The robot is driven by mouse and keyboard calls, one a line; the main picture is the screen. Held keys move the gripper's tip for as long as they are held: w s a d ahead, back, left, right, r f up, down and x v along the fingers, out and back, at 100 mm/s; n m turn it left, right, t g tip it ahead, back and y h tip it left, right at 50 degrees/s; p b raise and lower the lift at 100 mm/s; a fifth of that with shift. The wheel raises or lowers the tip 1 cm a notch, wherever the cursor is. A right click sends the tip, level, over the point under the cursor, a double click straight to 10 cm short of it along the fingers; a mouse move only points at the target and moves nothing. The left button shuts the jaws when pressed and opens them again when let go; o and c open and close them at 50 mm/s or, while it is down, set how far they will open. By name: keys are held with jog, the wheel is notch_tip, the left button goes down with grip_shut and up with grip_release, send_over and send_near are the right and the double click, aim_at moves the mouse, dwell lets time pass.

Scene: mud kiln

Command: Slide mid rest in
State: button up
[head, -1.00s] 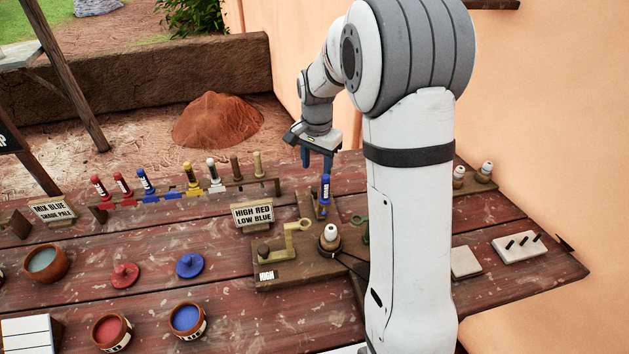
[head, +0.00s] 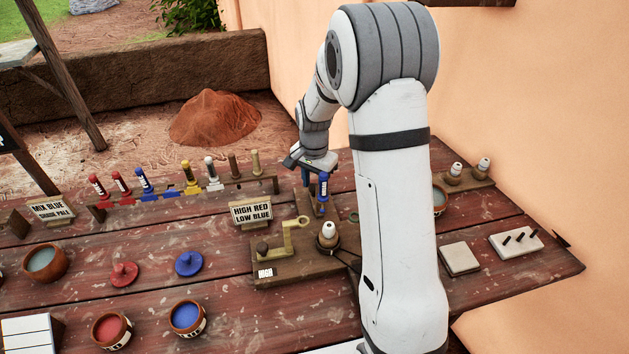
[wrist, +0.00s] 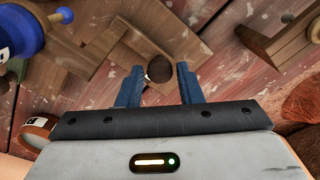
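In the wrist view my gripper (wrist: 158,76) is open. A dark round knob (wrist: 159,69) on a wooden piece (wrist: 128,60) lies between its fingertips, with gaps at both sides. I cannot tell for sure which piece is the mid rest. The blue handle (wrist: 22,32) shows at the upper left there.
A white-tipped tool (head: 328,232) stands at the fixture's front right. A sign reading HIGH RED LOW BLUE (head: 252,213) is left of it. A rack (head: 240,188) with several tools runs behind. Red (head: 111,328) and blue (head: 187,316) paint pots are in front.

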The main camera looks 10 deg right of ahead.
aim_at(318, 193)
grip_shut()
jog(key=shift+s+f+b, duration=0.1)
jog(key=shift+s+b, duration=0.4)
jog(key=shift+s, duration=1.65)
jog(key=shift+o, duration=1.7)
grip_release()
jog(key=shift+s, duration=0.1)
jog(key=shift+r, duration=0.2)
